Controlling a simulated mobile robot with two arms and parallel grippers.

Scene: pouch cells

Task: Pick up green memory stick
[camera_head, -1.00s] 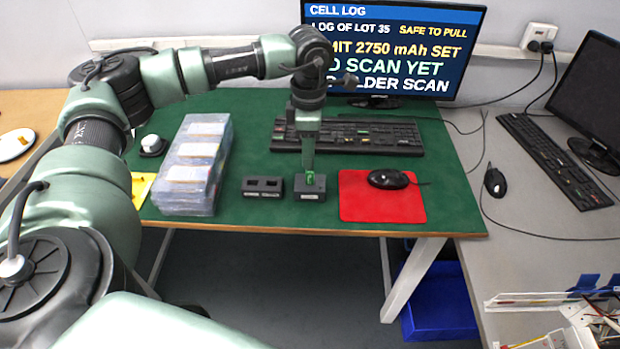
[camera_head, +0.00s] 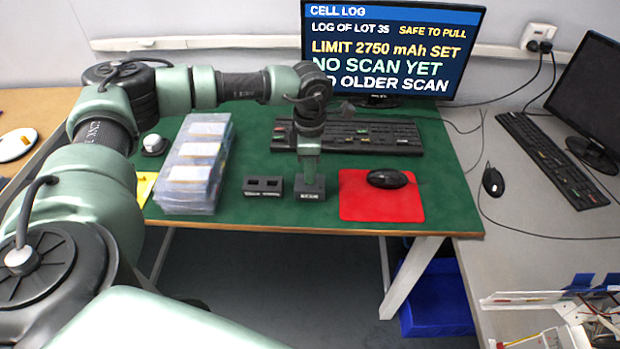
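My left gripper (camera_head: 309,178) points down onto the small black block (camera_head: 309,194) on the green desk mat, left of the red mouse pad. The fingers are small and end at the block's top, so I cannot tell whether they are open or shut. The green memory stick is not visible now; the gripper covers the block's top where it showed earlier. A second black block (camera_head: 263,187) with two dark slots, seemingly empty, lies just left. My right gripper is not in view.
A stack of clear plastic packs (camera_head: 190,175) stands left of the blocks. A keyboard (camera_head: 355,137) lies behind my gripper, below the monitor (camera_head: 395,50). A black mouse (camera_head: 387,179) rests on the red pad (camera_head: 375,208). The green mat (camera_head: 260,215) is clear in front.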

